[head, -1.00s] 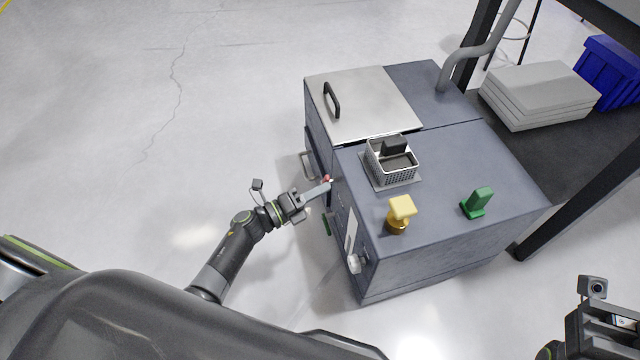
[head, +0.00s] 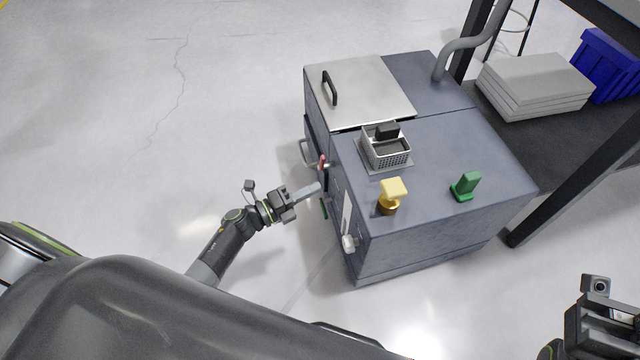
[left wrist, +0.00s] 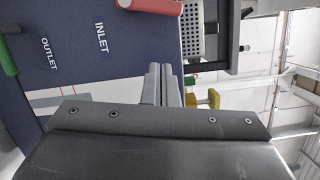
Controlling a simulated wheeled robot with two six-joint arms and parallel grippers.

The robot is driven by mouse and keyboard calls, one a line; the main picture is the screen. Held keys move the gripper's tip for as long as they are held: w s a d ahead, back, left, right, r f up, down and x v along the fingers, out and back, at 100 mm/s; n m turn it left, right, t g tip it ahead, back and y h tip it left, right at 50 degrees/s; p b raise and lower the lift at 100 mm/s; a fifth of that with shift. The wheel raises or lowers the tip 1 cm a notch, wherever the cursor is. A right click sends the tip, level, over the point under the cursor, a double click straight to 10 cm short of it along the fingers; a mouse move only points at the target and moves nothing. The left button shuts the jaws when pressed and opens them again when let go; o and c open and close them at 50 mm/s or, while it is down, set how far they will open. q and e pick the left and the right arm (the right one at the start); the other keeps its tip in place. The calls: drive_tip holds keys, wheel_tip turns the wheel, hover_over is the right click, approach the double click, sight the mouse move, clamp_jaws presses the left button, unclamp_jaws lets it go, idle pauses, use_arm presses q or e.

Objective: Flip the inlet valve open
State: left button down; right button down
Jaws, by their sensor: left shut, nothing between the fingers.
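The inlet valve's red handle (head: 323,163) is on the left face of the grey machine (head: 455,130) and points upward. In the left wrist view the red handle (left wrist: 155,5) is cut by the top edge, beside the INLET label (left wrist: 100,38). It lies along the label's upright direction. A green handle (left wrist: 8,52) lies crosswise by the OUTLET label (left wrist: 48,52). My left gripper (head: 316,188) is shut and empty, just below the red handle and apart from it. My right gripper (head: 590,325) is partly in view at the lower right; its fingers are not clear.
The machine's top holds a mesh basket (head: 387,150), a yellow knob (head: 391,192) and a green handle piece (head: 466,186). A dark rack post (head: 580,165) stands at right. Floor at left is clear.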

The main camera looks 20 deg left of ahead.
use_arm(q)
drive_tip(key=v, duration=0.7)
drive_tip(key=shift+a+p, duration=0.15)
drive_tip(key=shift+p, duration=0.25)
drive_tip(key=shift+f, duration=0.1)
